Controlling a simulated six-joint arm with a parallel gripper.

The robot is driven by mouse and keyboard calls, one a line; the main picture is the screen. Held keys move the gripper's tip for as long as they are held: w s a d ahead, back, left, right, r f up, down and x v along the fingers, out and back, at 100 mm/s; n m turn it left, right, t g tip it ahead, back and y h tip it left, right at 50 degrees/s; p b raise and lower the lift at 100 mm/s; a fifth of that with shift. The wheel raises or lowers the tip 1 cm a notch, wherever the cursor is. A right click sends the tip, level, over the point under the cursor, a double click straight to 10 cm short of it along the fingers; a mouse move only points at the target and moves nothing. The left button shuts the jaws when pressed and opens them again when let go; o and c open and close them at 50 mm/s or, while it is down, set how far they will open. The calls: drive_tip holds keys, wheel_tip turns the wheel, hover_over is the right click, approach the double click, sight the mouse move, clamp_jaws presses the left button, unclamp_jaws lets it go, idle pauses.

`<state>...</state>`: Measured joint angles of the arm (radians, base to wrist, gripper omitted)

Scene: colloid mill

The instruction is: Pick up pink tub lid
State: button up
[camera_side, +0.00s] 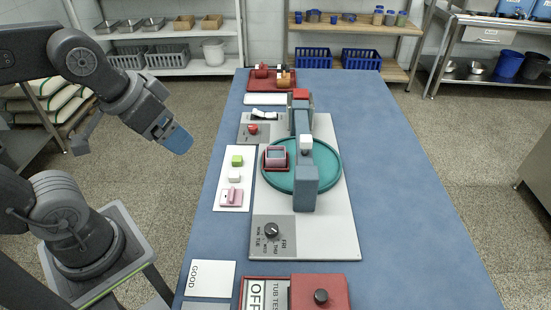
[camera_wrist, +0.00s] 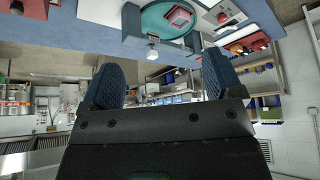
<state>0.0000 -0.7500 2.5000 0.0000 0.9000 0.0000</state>
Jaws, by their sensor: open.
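A flat pink lid with a raised grip (camera_side: 231,196) lies at the near end of a white mat (camera_side: 230,209) on the blue table. My gripper (camera_side: 178,138) is in the air left of the table, above and away from the lid, pointing down and right. In the wrist view my gripper (camera_wrist: 162,78) has its two blue fingers apart, with nothing between them. I cannot make out the pink lid in that view.
A dial panel (camera_side: 273,237) sits in front. A red box with a dark knob (camera_side: 321,295) and a GOOD card (camera_side: 210,278) lie at the near end. The table's right side (camera_side: 400,200) is clear.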

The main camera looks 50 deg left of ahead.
drive_tip(key=shift+o, duration=0.5)
drive_tip(key=n+g, duration=0.6)
drive_tip(key=n, duration=0.3)
hover_over(231, 192)
wheel_tip(231, 192, down, 15)
drive_tip(key=f, duration=0.7)
drive_tip(key=shift+s+d+f, duration=0.2)
drive_tip(key=shift+f, duration=0.1)
drive_tip(key=shift+w+a+f, duration=0.1)
drive_tip(key=shift+f, duration=1.4)
drive_tip(key=shift+w+a+f, duration=0.1)
drive_tip(key=shift+f, duration=1.4)
drive_tip(key=shift+c, duration=0.4)
drive_tip(key=c, duration=0.9)
